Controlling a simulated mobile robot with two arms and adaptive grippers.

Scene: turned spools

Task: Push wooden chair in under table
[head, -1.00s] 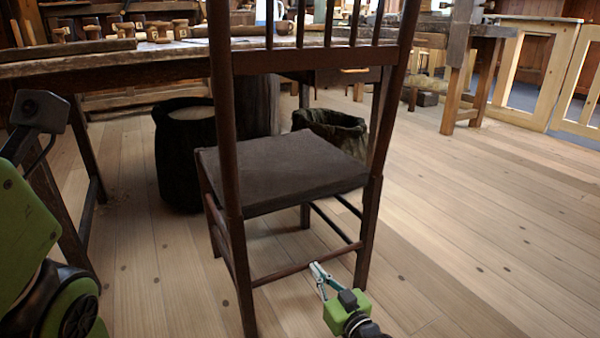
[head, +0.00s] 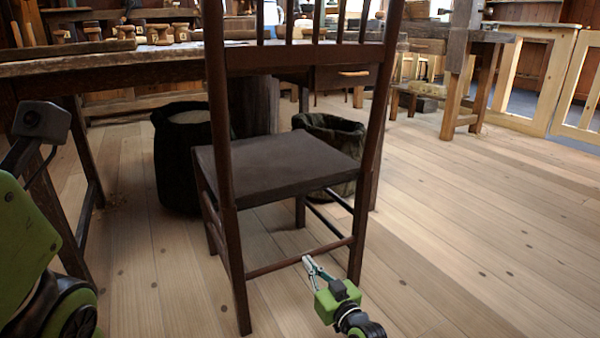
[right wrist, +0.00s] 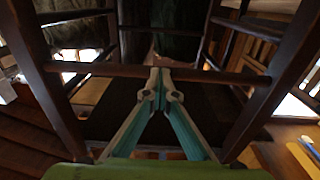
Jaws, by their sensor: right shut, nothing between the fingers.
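The dark brown wooden chair (head: 280,168) stands upright in the middle of the head view, its back toward me and its seat facing the worn wooden table (head: 120,64). The chair's back hides part of the table edge. I cannot tell whether the seat's far edge reaches under the tabletop. My right gripper (head: 307,260) is shut and empty, low behind the chair, its fingertips at the lower rear rung. In the right wrist view the shut fingertips (right wrist: 160,72) meet this rung (right wrist: 95,70) and seem to touch it. My left gripper is out of view.
A black bin (head: 182,160) stands left of the seat and a dark bag-like bin (head: 335,135) behind its right side, both near the table. Another workbench (head: 470,35) and pale wooden frames (head: 520,80) stand back right. The plank floor at right is clear.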

